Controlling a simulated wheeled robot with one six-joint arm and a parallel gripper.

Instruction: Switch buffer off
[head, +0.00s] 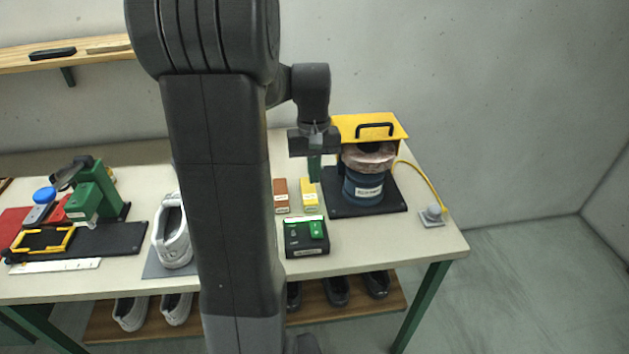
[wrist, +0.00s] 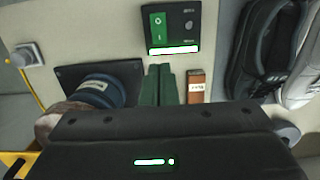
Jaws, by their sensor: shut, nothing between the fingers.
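The switch box (head: 305,245) is small and black with a green rocker (head: 316,229), standing near the table's front edge. A bright green strip is lit along its back edge. In the wrist view the box (wrist: 187,33) is beyond my fingertips, with the rocker (wrist: 158,27) at its left and the lit strip (wrist: 173,50) nearest me. The buffer (head: 362,188) is a blue drum with a pinkish top under a yellow hood (head: 370,128). My gripper (head: 315,178) is shut and empty, above the table behind the box; its green fingers (wrist: 158,68) point down, apart from the box.
A brown block (head: 281,195) and a yellow block (head: 309,194) stand behind the box. A grey plug (head: 433,214) with a yellow cable sits at the right. My arm hides the middle.

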